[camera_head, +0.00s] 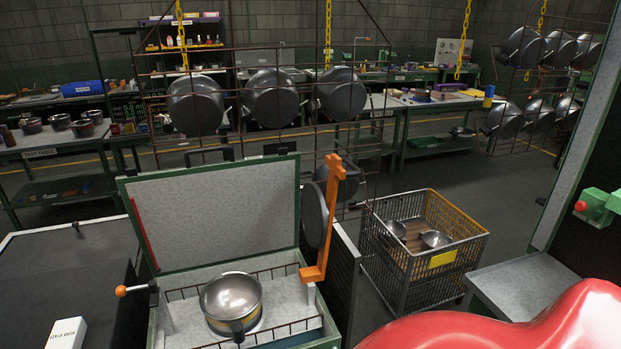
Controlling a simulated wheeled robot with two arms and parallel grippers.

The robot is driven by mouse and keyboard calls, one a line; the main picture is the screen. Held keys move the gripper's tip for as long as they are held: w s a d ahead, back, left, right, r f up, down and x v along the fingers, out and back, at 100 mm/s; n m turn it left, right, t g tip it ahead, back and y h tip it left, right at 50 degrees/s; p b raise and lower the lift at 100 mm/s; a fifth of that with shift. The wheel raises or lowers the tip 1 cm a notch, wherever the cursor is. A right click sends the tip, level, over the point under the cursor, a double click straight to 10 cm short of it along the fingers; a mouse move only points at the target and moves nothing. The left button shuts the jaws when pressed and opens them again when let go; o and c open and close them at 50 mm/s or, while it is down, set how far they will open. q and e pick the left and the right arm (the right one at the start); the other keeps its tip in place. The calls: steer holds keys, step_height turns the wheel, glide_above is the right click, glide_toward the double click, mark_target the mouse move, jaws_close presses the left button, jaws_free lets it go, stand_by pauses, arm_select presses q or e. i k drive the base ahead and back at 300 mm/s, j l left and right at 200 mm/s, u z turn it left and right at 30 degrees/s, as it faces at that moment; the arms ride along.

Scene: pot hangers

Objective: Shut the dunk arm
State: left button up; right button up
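A green-edged grey dunk tank (158,335) stands at the bottom centre with its lid (215,215) raised. An orange bracket-shaped arm (333,205) stands upright at the tank's right edge, with a dark round disc beside it. A short lever with an orange ball knob (121,291) sticks out at the tank's left side. No label shows which of these is the dunk arm. A shiny metal pot (231,297) sits inside the tank within a wire rack. Neither of my grippers is in the picture.
A wire cart (397,266) with metal pans stands right of the tank. Dark pots (272,97) hang on a wire rack with yellow chains behind it. A dark bench (70,265) with a white box (66,333) is at left. A grey ledge (522,286) is at right.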

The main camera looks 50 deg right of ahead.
mark_target(317, 215)
steer(key=k+l+z, duration=0.15)
steer(key=l, duration=0.4)
steer(key=k+l+z, duration=0.15)
steer(key=l, duration=0.35)
steer(key=k+l+z, duration=0.15)
steer(key=l, duration=0.45)
steer(key=k+l+z, duration=0.15)
steer(key=l, duration=0.4)
steer(key=i, duration=0.05)
